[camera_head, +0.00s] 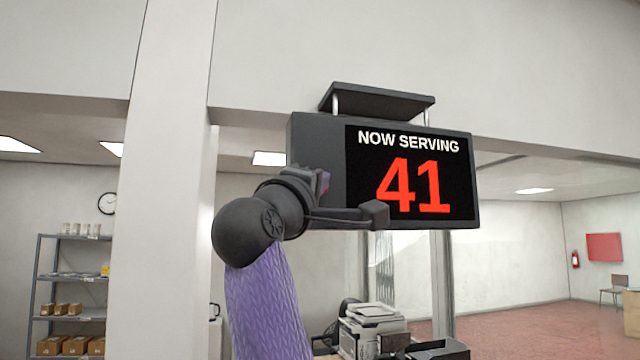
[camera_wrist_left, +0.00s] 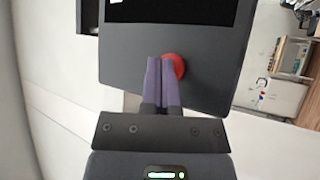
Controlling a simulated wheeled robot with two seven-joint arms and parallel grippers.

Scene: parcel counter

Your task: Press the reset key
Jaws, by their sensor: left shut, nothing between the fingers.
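The dark display box (camera_head: 318,140) hangs under a black top plate and reads "NOW SERVING 41" in white and red. In the left wrist view, a round red key (camera_wrist_left: 179,67) sits on the dark grey panel (camera_wrist_left: 122,72) of the box. My left gripper (camera_wrist_left: 161,60) is shut and empty, its purple fingers in front of the key's left part. I cannot tell whether the fingertips touch it. In the head view my left gripper (camera_head: 324,181) is at the box's left panel, and the key is hidden there. My right gripper is not in view.
A white pillar (camera_head: 165,180) stands left of the box. A shelf (camera_head: 72,275) with cartons is at the far left. A printer (camera_head: 372,325) stands below the box. The space right of the box looks open, with a chair (camera_head: 615,290) far back.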

